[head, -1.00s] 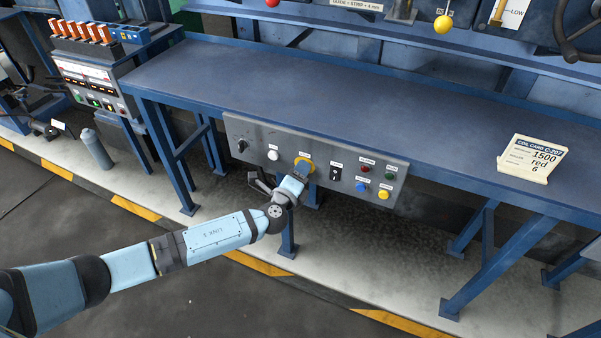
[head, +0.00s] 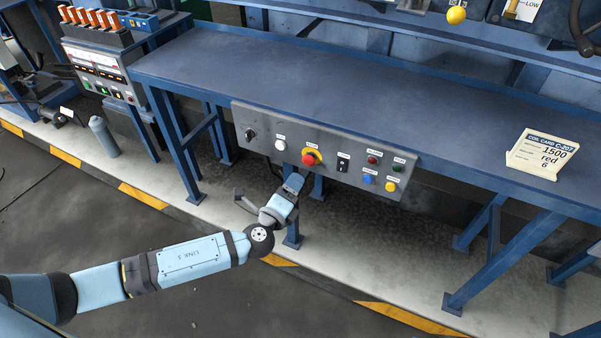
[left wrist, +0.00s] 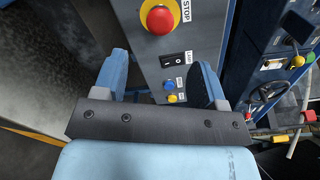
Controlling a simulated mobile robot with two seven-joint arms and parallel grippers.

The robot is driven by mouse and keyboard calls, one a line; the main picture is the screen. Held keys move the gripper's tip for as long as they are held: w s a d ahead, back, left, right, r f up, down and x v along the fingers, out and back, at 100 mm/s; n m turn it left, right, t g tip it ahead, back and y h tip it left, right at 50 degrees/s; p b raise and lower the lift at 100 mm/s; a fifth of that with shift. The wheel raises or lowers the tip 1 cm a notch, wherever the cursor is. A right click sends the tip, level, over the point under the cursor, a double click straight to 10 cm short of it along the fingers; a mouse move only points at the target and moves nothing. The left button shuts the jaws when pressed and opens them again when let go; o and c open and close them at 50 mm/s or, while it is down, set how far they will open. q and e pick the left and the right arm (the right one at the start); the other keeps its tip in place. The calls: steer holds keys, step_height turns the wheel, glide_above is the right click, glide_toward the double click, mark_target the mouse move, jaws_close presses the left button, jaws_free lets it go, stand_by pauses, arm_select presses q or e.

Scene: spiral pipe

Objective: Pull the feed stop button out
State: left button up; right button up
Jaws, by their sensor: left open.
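The feed stop button is a red mushroom head (head: 309,159) on a yellow surround, on the grey control panel (head: 262,125) under the bench's front edge. In the left wrist view the red button (left wrist: 160,19) shows whole at the top, with part of a "STOP" label beside it. My left gripper (head: 293,182) is just below and in front of the button, apart from it. In the left wrist view its two blue fingers (left wrist: 163,80) are spread with nothing between them. My right gripper is not in view.
The panel also carries a black knob (head: 250,134), a white button (head: 280,145), a black switch (head: 343,162), and red, green, blue and yellow buttons to the right. The blue bench (head: 330,85) overhangs it. A coil card (head: 536,154) stands on the bench.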

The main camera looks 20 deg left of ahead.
arm_select(q)
steer(key=s, duration=0.4)
steer(key=shift+s+a, duration=0.1)
steer(key=shift+a, duration=0.1)
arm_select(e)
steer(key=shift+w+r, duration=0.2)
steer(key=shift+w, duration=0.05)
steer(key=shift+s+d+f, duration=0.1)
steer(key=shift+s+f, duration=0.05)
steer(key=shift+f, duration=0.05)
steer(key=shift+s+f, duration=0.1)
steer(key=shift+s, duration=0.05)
arm_select(q)
steer(key=s+d+f+n+g+h, duration=0.1)
steer(key=s+f+n+g, duration=0.3)
steer(key=s+n, duration=0.65)
steer(key=s+d+f+n+g+h, duration=0.1)
steer(key=s+f+n+g, duration=0.35)
steer(key=s+n, duration=0.6)
step_height(320, 180, up, 14)
steer(key=t+p, duration=0.1)
steer(key=p, duration=1.5)
steer(key=shift+w+a+f+y+p, duration=0.2)
steer(key=shift+w+a+y+p, duration=0.1)
steer(key=shift+a+p, duration=0.1)
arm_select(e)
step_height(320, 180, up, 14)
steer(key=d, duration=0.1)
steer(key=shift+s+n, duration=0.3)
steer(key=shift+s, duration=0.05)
